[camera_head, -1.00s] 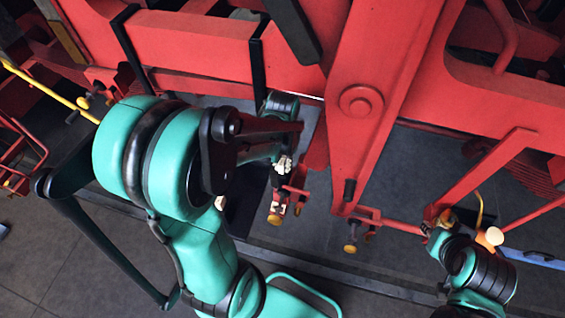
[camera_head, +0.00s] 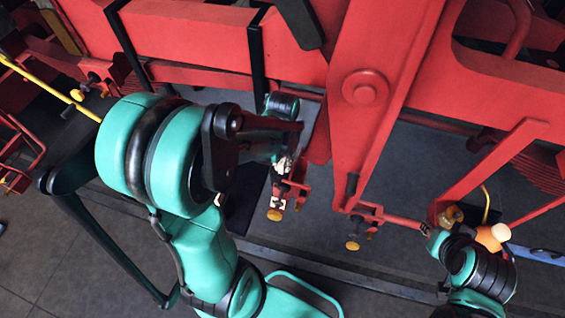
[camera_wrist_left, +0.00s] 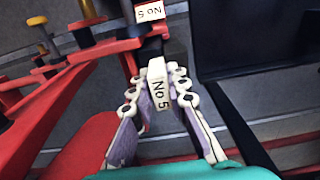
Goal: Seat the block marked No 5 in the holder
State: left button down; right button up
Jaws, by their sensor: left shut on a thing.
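My left gripper (camera_wrist_left: 158,100) is shut on a pale block marked No 5 (camera_wrist_left: 162,90), with a finger on each side. In the head view the left gripper (camera_head: 283,165) hangs below its wrist, and the block cannot be told apart there. Beyond the fingers, a red holder (camera_wrist_left: 129,46) carries a white plate marked No 5 (camera_wrist_left: 150,11). A dark part lies between the block and that plate; whether the block touches the holder cannot be told. In the head view the holder (camera_head: 290,187) is just below the gripper. My right arm's end is at the right; its fingers cannot be made out.
A large red frame (camera_head: 210,45) with a broad slanting red arm (camera_head: 366,120) stands close behind the gripper. Another red bracket with a yellow knob (camera_head: 353,245) is to the right. A black panel (camera_wrist_left: 246,38) is beside the fingers. Grey floor is open in front.

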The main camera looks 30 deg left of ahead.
pick_arm(q)
jog(key=shift+f+b, duration=1)
jog(key=shift+f, duration=0.2)
jog(key=c, duration=1.4)
grip_release()
jog(key=shift+r, duration=0.1)
notch_tip(320, 180, up, 12)
jog(key=shift+f, duration=0.1)
